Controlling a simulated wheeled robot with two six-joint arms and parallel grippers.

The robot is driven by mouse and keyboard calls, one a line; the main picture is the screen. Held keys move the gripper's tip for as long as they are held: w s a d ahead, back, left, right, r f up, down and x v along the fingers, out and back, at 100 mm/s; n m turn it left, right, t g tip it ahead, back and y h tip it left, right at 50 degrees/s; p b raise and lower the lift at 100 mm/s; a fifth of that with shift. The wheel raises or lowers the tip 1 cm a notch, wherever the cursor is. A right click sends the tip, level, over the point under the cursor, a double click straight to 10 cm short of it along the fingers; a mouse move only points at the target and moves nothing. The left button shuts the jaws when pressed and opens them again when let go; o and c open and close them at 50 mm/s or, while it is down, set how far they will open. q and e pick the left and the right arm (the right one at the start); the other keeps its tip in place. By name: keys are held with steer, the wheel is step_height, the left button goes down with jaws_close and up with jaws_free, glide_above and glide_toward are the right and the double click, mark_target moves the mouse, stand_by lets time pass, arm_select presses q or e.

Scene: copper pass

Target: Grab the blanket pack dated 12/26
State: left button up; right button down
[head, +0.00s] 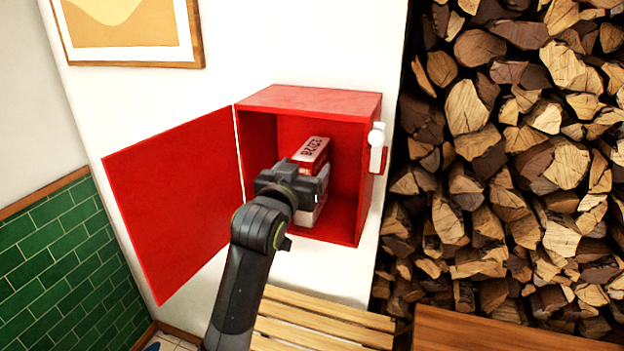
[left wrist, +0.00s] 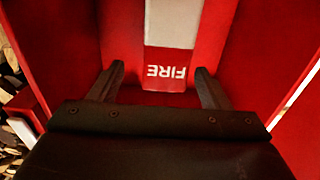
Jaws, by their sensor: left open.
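The blanket pack (head: 311,155), red and white, stands inside an open red wall cabinet (head: 312,98). Its top label shows dark digits that seem to end in 26; I cannot read the full date surely. In the left wrist view the pack (left wrist: 172,28) has a white band and the word FIRE upside down. My left gripper (head: 300,180) is in front of the pack, hiding much of its front in the head view. In the left wrist view the open fingers (left wrist: 160,78) stand apart to either side of the pack's lettered face, with nothing visibly gripped. My right gripper is not in view.
The cabinet door (head: 175,205) is swung open to the left. The cabinet walls stand close around my gripper. A white latch (head: 377,140) is on the right side. A slatted wooden bench (head: 320,322) is below, and stacked firewood (head: 510,150) fills the right.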

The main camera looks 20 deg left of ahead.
arm_select(q)
steer(key=w, duration=0.1)
steer(key=w+p, duration=0.2)
steer(key=shift+w+a, duration=0.25)
steer(key=shift+w, duration=0.15)
steer(key=shift+w+f, duration=0.15)
steer(key=shift+w, duration=0.5)
jaws_close()
